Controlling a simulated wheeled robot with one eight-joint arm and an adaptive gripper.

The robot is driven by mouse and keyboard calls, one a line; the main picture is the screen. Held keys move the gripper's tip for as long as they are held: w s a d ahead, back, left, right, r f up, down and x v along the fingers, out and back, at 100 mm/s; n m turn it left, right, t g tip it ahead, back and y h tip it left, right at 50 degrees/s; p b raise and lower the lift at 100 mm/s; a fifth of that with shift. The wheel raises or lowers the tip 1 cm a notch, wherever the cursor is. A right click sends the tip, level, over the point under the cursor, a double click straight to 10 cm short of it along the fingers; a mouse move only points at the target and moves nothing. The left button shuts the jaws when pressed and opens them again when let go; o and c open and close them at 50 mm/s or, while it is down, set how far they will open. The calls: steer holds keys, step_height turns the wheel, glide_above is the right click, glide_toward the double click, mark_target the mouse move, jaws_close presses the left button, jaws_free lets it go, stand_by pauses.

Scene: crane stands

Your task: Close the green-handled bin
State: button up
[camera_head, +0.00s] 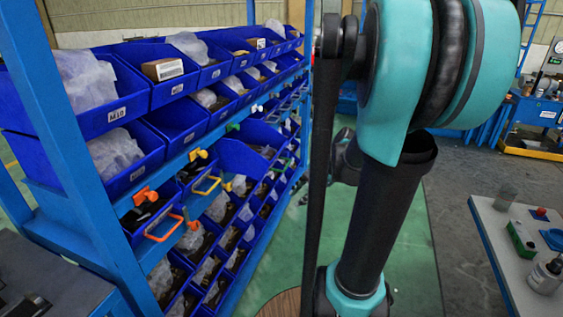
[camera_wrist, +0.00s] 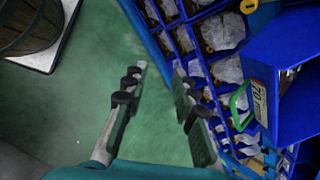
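The green-handled bin (camera_wrist: 298,110) is blue and sits at the right of the wrist view, close to the camera. Its green handle (camera_wrist: 238,106) is a loop beside a white label. The bin appears to stick out past its neighbours. The gripper is not clearly visible in the head view.
The blue rack (camera_head: 95,185) holds many blue bins with bagged parts. An orange handle (camera_head: 164,228) and a yellow handle (camera_head: 207,185) stick out from lower bins. A white table (camera_head: 500,235) with bottles stands at the right. Green floor (camera_head: 410,240) lies between.

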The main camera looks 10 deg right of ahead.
steer(key=w+d+r+m+y, duration=0.1)
steer(key=w+d+r+m, duration=0.1)
steer(key=m, duration=0.1)
steer(key=w+d+r+m+t+y, duration=0.1)
steer(key=w+d+r+m, duration=0.2)
steer(key=w+d+r+m+t+y, duration=0.1)
steer(key=w+d+r+m+y, duration=0.1)
steer(key=w+r+m, duration=0.1)
steer(key=shift+w+d+r+m, duration=0.15)
steer(key=shift+w+m, duration=0.1)
steer(key=shift+m, duration=0.15)
jaws_close()
glide_toward(282, 171)
steer(key=x, duration=0.5)
steer(key=shift+w+a, duration=0.2)
steer(key=shift+a, duration=0.05)
steer(key=shift+w+a+r, duration=0.25)
steer(key=shift+w+a, duration=0.05)
steer(key=shift+a, duration=0.2)
steer(key=shift+w+a+r, duration=0.25)
steer(key=shift+w+a, duration=0.05)
steer(key=shift+a, duration=0.2)
steer(key=shift+w+a+r, duration=0.3)
steer(key=shift+a, duration=0.25)
